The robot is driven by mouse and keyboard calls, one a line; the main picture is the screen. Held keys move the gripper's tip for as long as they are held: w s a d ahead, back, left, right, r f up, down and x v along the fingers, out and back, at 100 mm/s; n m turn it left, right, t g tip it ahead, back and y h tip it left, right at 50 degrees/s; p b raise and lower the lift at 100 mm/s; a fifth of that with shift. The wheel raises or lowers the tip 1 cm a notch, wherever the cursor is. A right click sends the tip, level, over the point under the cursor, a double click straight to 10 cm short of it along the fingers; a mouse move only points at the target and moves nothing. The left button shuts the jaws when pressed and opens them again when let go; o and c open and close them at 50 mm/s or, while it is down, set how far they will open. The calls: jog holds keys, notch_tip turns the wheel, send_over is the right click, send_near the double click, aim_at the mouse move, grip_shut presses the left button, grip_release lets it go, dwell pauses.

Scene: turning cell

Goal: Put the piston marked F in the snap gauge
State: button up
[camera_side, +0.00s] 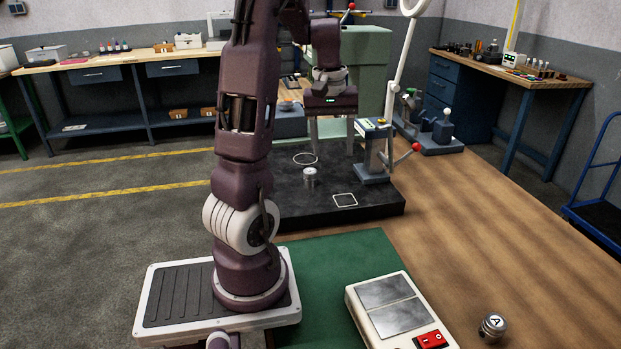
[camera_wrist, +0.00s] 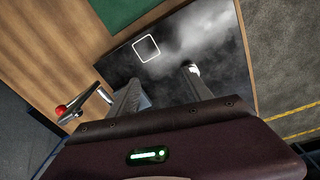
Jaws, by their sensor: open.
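A small silver piston (camera_side: 310,177) stands upright on the black plate; its letter is too small to read in the side view. In the wrist view only a pale bit of the piston (camera_wrist: 193,69) shows by the right finger. A grey gauge stand (camera_side: 373,172) with a red-balled lever, seemingly the snap gauge, stands at the plate's right edge. Its lever (camera_wrist: 90,103) shows at left in the wrist view. My gripper (camera_side: 332,147) is open and empty above the plate, behind the piston and left of the gauge; its fingers (camera_wrist: 161,80) are spread in the wrist view.
The black plate (camera_side: 285,208) bears a white circle and a white square outline (camera_side: 345,200). Another piston marked A (camera_side: 493,325) stands on the wooden table at front right, beside a white device (camera_side: 400,310) with a red switch.

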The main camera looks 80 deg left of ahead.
jog(key=n+g, duration=0.1)
jog(key=n, duration=0.1)
send_over(310, 171)
jog(key=f, duration=0.3)
jog(key=shift+w+a+f, duration=0.1)
jog(key=shift+w+a, duration=0.1)
notch_tip(310, 171, down, 7)
jog(key=shift+s+d, duration=0.1)
jog(key=shift+s, duration=0.05)
grip_shut()
